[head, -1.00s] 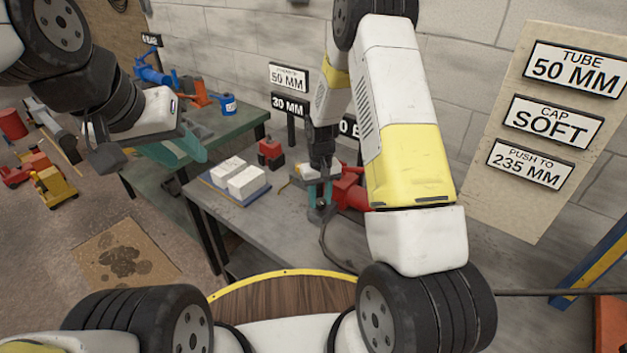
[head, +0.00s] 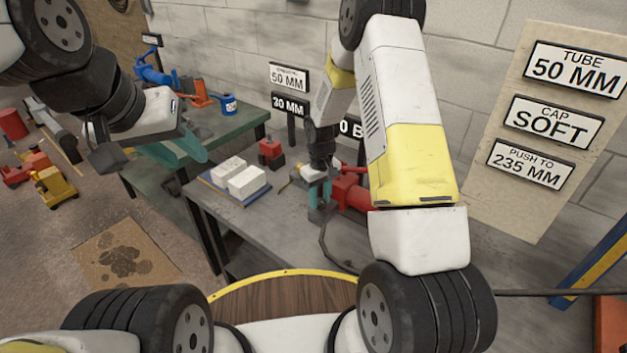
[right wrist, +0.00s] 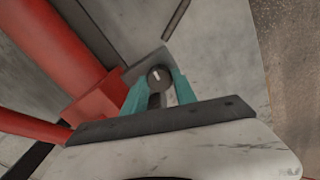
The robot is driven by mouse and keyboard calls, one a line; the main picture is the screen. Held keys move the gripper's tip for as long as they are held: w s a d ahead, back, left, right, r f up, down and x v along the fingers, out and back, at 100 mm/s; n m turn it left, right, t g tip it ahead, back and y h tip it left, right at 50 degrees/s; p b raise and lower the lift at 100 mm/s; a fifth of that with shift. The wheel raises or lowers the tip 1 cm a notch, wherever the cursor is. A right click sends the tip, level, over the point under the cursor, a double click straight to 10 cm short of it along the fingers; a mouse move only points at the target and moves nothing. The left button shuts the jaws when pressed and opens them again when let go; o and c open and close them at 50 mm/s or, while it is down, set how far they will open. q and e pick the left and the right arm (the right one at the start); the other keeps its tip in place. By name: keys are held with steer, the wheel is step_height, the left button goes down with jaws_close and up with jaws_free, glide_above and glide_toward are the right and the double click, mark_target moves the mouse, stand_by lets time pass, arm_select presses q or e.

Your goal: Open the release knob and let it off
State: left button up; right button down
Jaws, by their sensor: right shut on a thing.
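The release knob (right wrist: 158,74) is a small dark round knob with a pale mark, beside a red tool body (right wrist: 60,45) in the right wrist view. My right gripper (right wrist: 160,92) has its teal fingers shut on the knob, one on each side. In the head view the right gripper (head: 321,202) is at the left end of the red tool (head: 350,190) on the grey bench, and it hides the knob there. My left gripper (head: 178,150) hangs over the green table at the left, away from the knob; its finger gap is unclear.
White blocks (head: 247,181) on a blue tray and a small red-and-black object (head: 271,154) stand left of the tool on the grey bench (head: 240,222). A sign board (head: 545,130) is on the wall at right. The front of the bench is mostly clear.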

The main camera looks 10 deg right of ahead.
steer(key=c, duration=1)
jaws_free()
steer(key=shift+r, duration=3.95)
steer(key=shift+r, duration=0.15)
step_height(320, 180, up, 12)
steer(key=m+t, duration=0.1)
steer(key=t, duration=0.1)
glide_above(320, 201)
steer(key=s+d, duration=0.1)
steer(key=s, duration=0.3)
steer(key=s+d+r+m+t+y, duration=0.1)
steer(key=s+r, duration=0.5)
steer(key=r, duration=0.2)
steer(key=s+r+m+t, duration=0.1)
steer(key=s+r, duration=0.3)
steer(key=s, duration=0.3)
steer(key=s+r+m+t+y, duration=0.1)
steer(key=s+r+t, duration=0.1)
steer(key=s, duration=0.6)
steer(key=shift+d+r+m, duration=0.15)
steer(key=shift+r+m, duration=0.15)
steer(key=shift+r, duration=0.55)
